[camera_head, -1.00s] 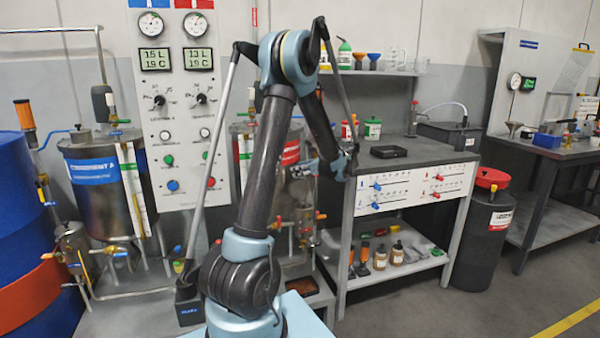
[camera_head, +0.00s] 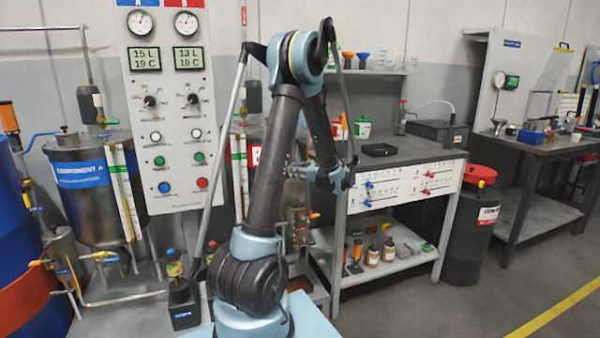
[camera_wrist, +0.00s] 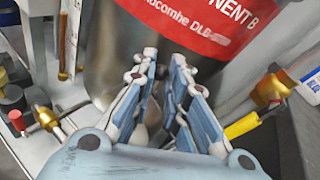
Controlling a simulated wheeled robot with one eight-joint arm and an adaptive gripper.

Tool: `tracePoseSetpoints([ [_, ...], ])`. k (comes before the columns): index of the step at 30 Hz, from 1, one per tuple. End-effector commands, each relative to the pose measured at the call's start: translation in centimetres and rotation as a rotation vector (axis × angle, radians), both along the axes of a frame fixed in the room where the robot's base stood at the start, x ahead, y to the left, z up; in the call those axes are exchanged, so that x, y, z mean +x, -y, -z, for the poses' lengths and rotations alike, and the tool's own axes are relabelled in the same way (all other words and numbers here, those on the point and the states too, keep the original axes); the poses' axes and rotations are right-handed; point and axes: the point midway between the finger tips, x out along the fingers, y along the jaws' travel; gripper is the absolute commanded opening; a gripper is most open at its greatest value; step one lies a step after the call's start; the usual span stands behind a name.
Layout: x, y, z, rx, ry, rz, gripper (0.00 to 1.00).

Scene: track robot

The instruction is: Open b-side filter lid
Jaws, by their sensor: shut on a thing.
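In the wrist view, the two blue-and-grey fingers of my gripper (camera_wrist: 165,66) are close together in front of the component B tank (camera_wrist: 125,45) with its red label. A small pale metal piece, seemingly the filter lid (camera_wrist: 153,113), shows between them, mostly hidden by the fingers. In the head view, my gripper (camera_head: 297,171) is above the metal b-side filter (camera_head: 298,218), left of the workbench. The arm and gripper hide most of the tank, and the lid's exact position cannot be told.
A yellow valve handle (camera_wrist: 243,125) is close to the right of the fingers. Brass fittings (camera_wrist: 46,119) are at the left. The workbench (camera_head: 412,151) stands right of my gripper, and the control panel (camera_head: 170,105) stands left of my arm.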

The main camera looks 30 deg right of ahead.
Motion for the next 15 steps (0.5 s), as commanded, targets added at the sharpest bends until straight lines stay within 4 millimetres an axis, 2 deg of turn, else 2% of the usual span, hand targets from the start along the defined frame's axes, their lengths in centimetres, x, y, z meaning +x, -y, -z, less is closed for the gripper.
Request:
tracePoseSetpoints([
  [5,-1.6,-0.2,0.2,-0.007,0.021,0.002,0.00],
  [14,-1.8,-0.4,0.3,-0.008,0.016,-0.001,0.00],
  [15,-1.8,-0.4,0.3,-0.008,0.015,-0.002,0.15],
])
